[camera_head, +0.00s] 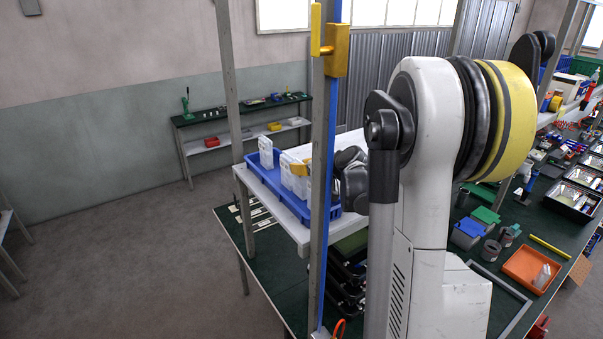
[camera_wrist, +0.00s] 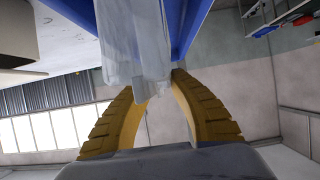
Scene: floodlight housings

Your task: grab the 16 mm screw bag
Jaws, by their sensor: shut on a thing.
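A clear screw bag (camera_wrist: 125,40) hangs between the yellow fingers of my gripper (camera_wrist: 157,84) in the wrist view. The fingers curve in and close on its end. No 16 mm marking is readable on it. In the head view my gripper (camera_head: 301,169) shows only a yellow fingertip beside pale bags (camera_head: 292,180) at the blue tray (camera_head: 262,181); the post and my arm hide the rest. Which of these bags is gripped cannot be told there. Another pale bag (camera_head: 266,152) stands upright at the tray's far left end. The blue tray wall also shows in the wrist view (camera_wrist: 187,25).
The tray rests on a pale raised shelf (camera_head: 283,218) above a green workbench (camera_head: 262,262). An upright post (camera_head: 320,150) with a blue strip stands close to the gripper. Green, blue and orange bins crowd the bench at right. The floor at left is clear.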

